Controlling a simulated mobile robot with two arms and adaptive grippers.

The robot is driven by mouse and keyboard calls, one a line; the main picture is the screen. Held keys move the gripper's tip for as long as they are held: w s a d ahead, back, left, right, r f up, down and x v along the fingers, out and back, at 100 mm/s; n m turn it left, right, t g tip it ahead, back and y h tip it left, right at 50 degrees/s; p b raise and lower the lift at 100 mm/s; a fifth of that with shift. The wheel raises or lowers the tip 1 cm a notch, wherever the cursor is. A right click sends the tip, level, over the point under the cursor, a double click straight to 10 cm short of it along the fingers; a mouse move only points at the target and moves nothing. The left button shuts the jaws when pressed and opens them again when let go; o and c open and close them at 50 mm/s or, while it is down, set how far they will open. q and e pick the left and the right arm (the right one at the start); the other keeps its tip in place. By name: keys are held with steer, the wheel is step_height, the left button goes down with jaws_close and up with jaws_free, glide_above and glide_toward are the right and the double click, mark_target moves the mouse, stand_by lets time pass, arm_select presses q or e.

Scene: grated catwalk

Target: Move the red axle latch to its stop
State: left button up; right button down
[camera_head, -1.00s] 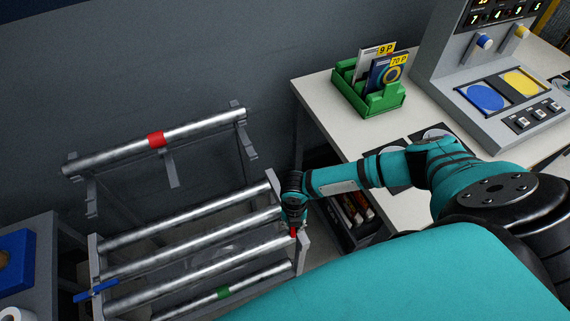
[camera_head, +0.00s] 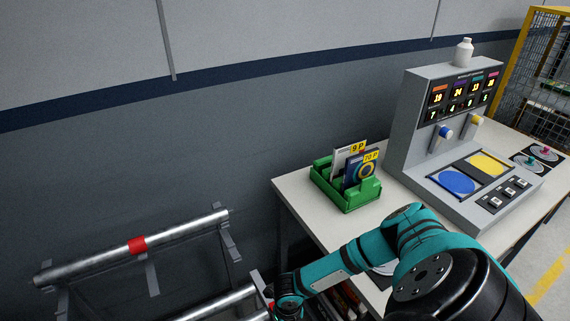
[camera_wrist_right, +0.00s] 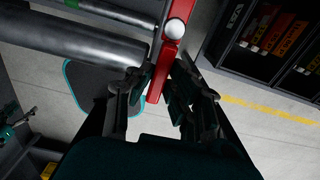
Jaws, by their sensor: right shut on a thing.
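The red axle latch (camera_wrist_right: 163,75) is a narrow red bar in the right wrist view, with a round pale pivot head at its upper end. My right gripper (camera_wrist_right: 156,82) is shut on its lower part, one finger on each side. In the head view, a small red piece (camera_head: 269,291) shows at the rack's right end, beside my right gripper (camera_head: 286,302). The latch's stop cannot be made out.
A rack bar with a red band (camera_head: 137,245) is at the left, metal rollers (camera_wrist_right: 90,40) beside the latch. A table (camera_head: 300,195) on the right holds a green card box (camera_head: 345,192) and a grey console (camera_head: 455,130). Dark shelves (camera_wrist_right: 270,40) stand right of the gripper.

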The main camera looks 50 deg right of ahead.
steer(key=c, duration=1.3)
jaws_free()
steer(key=shift+r, duration=0.1)
step_height(320, 180, up, 12)
steer(key=shift+f, duration=0.1)
